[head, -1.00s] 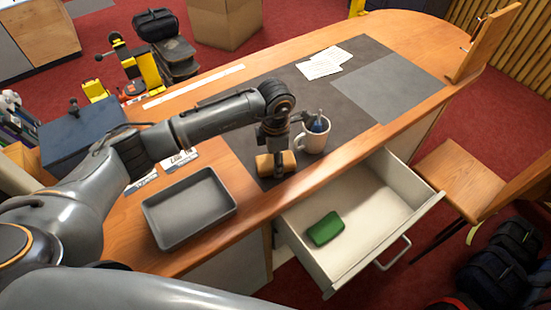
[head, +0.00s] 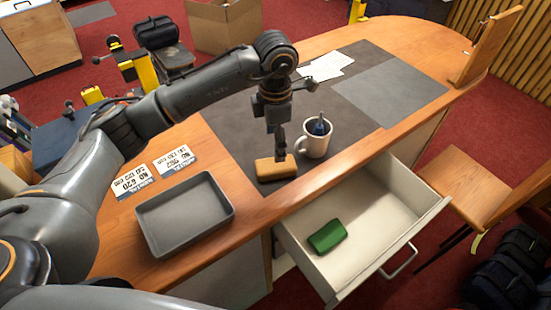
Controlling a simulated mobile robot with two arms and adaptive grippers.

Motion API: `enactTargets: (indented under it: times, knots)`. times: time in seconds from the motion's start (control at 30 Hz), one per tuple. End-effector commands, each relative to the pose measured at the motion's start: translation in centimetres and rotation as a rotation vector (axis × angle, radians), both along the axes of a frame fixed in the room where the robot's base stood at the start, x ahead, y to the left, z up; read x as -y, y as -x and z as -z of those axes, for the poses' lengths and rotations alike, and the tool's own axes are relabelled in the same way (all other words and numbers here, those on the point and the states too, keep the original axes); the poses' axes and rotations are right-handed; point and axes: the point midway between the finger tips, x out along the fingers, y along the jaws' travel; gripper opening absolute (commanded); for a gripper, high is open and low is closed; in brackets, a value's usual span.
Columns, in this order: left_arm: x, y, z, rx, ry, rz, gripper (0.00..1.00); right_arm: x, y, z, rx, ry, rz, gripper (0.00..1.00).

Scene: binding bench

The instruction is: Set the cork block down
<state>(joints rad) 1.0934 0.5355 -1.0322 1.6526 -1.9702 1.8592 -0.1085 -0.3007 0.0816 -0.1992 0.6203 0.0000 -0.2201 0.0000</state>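The tan cork block (head: 276,170) lies flat on the dark grey mat (head: 228,118), near the bench's front edge and left of the white mug. My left gripper (head: 280,154) points down just above the block, its fingertips overlapping the block's back top edge in this view. The block's front side shows whole, with no finger across it. The fingers look clear of the block and apart, though they are seen nearly edge-on. My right gripper is out of view.
The white mug (head: 314,142) holds a blue-handled tool close to the gripper's right. A grey tray (head: 150,243) and two printed cards (head: 175,159) lie to the left. An open drawer (head: 370,230) with a green object (head: 327,236) juts from the front. Mat right of the mug is free.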

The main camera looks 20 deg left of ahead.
Motion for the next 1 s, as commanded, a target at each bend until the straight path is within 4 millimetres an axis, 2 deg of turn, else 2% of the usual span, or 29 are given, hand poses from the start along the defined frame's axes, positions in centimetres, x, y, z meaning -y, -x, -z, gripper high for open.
enactTargets:
  times: [0.03,0.13,0.3,0.77,0.87,1.0]
  knots:
    - [0.0,0.0,-0.6,0.003,-0.001,0.002,0.75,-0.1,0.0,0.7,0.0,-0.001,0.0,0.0]
    - [0.0,0.0,-1.9,0.001,0.0,0.001,0.75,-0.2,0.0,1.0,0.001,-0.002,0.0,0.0]
    - [0.0,0.0,-2.8,0.0,-0.001,0.0,0.75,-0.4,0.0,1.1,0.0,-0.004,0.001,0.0]
    - [0.0,0.0,-2.9,-0.001,0.0,0.001,0.75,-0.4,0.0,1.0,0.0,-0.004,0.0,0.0]
    - [0.0,0.0,-3.9,-0.001,0.0,0.001,0.75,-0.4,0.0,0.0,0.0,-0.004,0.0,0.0]
    - [0.0,0.0,-6.6,-0.001,0.0,0.001,0.75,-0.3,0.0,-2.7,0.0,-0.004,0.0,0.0]
